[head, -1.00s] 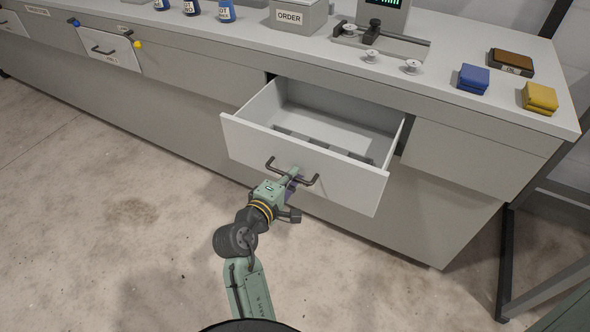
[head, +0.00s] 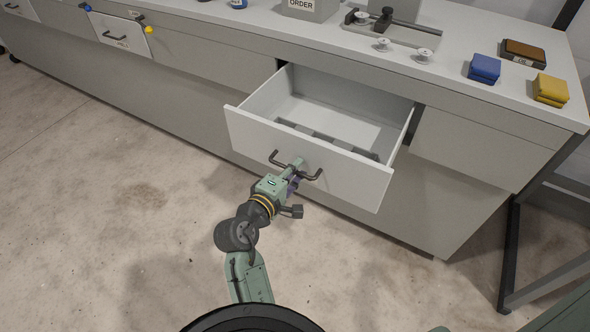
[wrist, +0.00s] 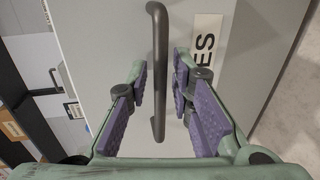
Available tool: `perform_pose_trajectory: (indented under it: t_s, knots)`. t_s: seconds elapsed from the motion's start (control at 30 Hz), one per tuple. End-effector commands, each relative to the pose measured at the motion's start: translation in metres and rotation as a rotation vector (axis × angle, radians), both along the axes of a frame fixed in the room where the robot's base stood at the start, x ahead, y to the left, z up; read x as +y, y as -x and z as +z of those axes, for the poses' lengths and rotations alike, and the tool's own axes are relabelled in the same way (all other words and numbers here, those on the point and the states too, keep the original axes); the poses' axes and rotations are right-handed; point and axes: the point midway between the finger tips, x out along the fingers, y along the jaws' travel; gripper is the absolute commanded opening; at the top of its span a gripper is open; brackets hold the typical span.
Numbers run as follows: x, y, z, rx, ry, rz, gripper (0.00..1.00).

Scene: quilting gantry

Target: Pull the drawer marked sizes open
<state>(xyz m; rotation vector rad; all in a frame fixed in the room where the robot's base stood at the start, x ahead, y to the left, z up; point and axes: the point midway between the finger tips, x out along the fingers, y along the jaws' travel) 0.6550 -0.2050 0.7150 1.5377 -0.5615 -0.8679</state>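The drawer (head: 250,132) has a pale grey front and a dark bar handle (head: 275,160). It stands well out from the bench, and its inside with low dark dividers shows in the head view. My gripper (head: 297,172) is at the handle. In the wrist view my gripper (wrist: 159,84) has its purple-padded fingers apart, one on each side of the handle (wrist: 157,40), with gaps between pads and bar. A label (wrist: 206,45) on the drawer front shows only the letters "ES"; my right finger hides the rest.
Another handled drawer (head: 120,37) is shut at the left. The concrete floor (head: 120,230) before the bench is clear.

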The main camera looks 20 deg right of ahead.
Motion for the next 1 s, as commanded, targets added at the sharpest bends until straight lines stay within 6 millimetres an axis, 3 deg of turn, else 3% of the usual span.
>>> perform_pose_trajectory:
  t_s: [0.37,0.8,1.0]
  knots:
    - [0.001,0.001,0.000,0.000,0.000,0.000,0.28]
    - [0.049,0.038,0.012,0.002,0.000,0.002,0.28]
    - [0.058,0.045,0.015,0.000,0.000,0.000,0.28]
